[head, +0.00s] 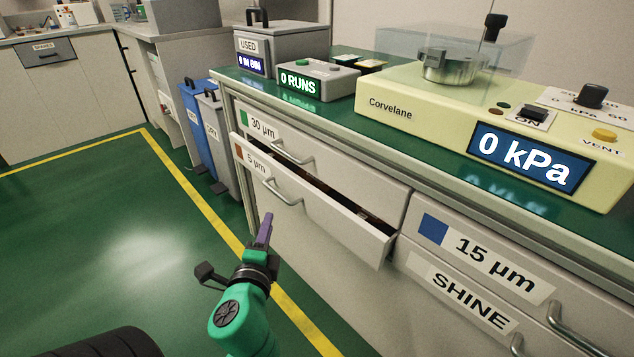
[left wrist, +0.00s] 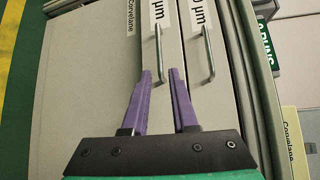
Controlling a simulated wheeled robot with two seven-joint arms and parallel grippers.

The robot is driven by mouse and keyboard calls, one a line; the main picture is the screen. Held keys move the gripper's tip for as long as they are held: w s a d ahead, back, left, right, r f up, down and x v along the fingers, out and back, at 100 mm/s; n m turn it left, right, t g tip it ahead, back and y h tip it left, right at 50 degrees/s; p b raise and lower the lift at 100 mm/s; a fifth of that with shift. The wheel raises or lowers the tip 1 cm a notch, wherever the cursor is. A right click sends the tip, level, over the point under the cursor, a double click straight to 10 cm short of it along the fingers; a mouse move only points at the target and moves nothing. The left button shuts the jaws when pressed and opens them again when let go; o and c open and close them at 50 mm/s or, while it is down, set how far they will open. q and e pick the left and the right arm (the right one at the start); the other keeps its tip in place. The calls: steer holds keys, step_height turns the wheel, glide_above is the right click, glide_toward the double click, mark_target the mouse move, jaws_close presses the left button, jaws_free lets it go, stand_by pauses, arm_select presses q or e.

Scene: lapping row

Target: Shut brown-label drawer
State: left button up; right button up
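The brown-label drawer (head: 330,212), marked 5 µm, is pulled partly out of the cabinet, with a dark gap along its top edge. Its brown label (head: 239,152) is at its left end and its bar handle (head: 283,192) is on the front. My left gripper (head: 267,218) is just in front of and below that handle in the head view. In the left wrist view its two purple fingers (left wrist: 160,74) are apart, and the lower end of the handle (left wrist: 160,55) lines up between the tips. Nothing is held. My right gripper is out of view.
The green-label 30 µm drawer (head: 330,165) above looks shut. The blue-label 15 µm drawer (head: 500,270) is to the right. The Corvelane machine (head: 430,120) stands on the green worktop. Blue and grey bins (head: 218,140) stand left of the cabinet. The green floor (head: 90,230) is clear.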

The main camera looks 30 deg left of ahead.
mark_target(276, 191)
arm_select(q)
steer(key=b+x, duration=0.1)
steer(key=x, duration=1.3)
steer(key=shift+a, duration=0.2)
steer(key=shift+w+a, duration=0.1)
jaws_close()
stand_by(0.6)
